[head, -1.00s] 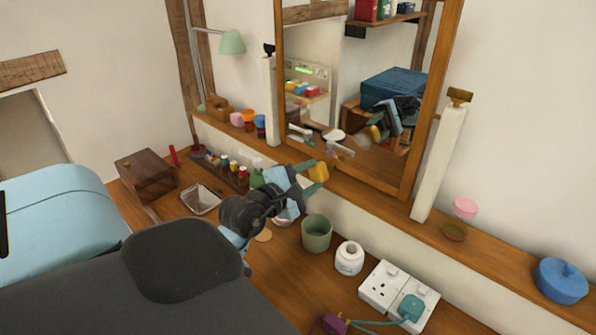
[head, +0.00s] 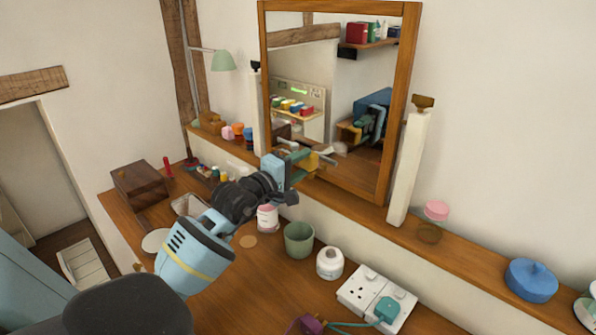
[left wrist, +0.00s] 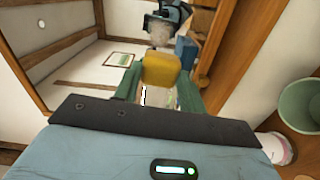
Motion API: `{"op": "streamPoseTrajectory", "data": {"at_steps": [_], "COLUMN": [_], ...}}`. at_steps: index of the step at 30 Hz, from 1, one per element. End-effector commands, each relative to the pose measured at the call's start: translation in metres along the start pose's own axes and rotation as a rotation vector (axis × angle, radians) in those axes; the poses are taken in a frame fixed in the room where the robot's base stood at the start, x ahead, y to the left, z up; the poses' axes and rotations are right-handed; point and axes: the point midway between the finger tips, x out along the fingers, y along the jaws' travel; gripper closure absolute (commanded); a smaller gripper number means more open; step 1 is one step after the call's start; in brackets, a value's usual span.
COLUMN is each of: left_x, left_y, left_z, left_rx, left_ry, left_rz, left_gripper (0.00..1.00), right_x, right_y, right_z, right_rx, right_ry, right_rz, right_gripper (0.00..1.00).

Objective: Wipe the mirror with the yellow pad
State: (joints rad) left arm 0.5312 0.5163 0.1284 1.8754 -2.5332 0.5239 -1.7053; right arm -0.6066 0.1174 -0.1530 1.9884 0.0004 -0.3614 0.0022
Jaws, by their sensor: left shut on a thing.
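The mirror (head: 318,75) stands in a wooden frame between white posts on a ledge above the desk; its glass (left wrist: 85,60) fills much of the left wrist view. My left gripper (head: 308,163) is at the lower left part of the glass, shut on the yellow pad (left wrist: 160,71), which sits between its green fingertips. The pad faces the glass; I cannot tell whether it touches. A pale blurry patch (left wrist: 158,32) shows on the glass just beyond the pad, also seen in the head view (head: 340,148). My right gripper is not in view.
On the desk below stand a green pot (head: 299,240), a white jar (head: 330,263), a pink-and-white tub (head: 267,217) and white sockets (head: 365,292) with plugs and cable. A blue lidded pot (head: 531,280) and a pink-topped jar (head: 436,211) stand on the ledge, right of the mirror.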

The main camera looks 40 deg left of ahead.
Motion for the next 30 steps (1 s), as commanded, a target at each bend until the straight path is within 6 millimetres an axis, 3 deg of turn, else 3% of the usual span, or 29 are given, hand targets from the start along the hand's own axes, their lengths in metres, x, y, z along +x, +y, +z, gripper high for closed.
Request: {"op": "streamPoseTrajectory", "data": {"at_steps": [8, 21, 30], "left_x": [0.006, 0.046, 0.059], "left_y": [0.0, -0.002, 0.0], "left_z": [0.0, 0.0, 0.0], "left_rx": [-0.001, -0.003, -0.002], "left_ry": [0.001, 0.0, 0.0], "left_rz": [0.0, 0.0, 0.0], "left_gripper": [0.78, 0.78, 0.78], "right_x": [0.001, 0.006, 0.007], "right_y": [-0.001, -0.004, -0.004], "right_z": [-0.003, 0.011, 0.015], "right_rx": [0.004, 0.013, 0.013], "right_ry": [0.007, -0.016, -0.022], "right_rz": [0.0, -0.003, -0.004], "right_gripper": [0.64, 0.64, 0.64]}}
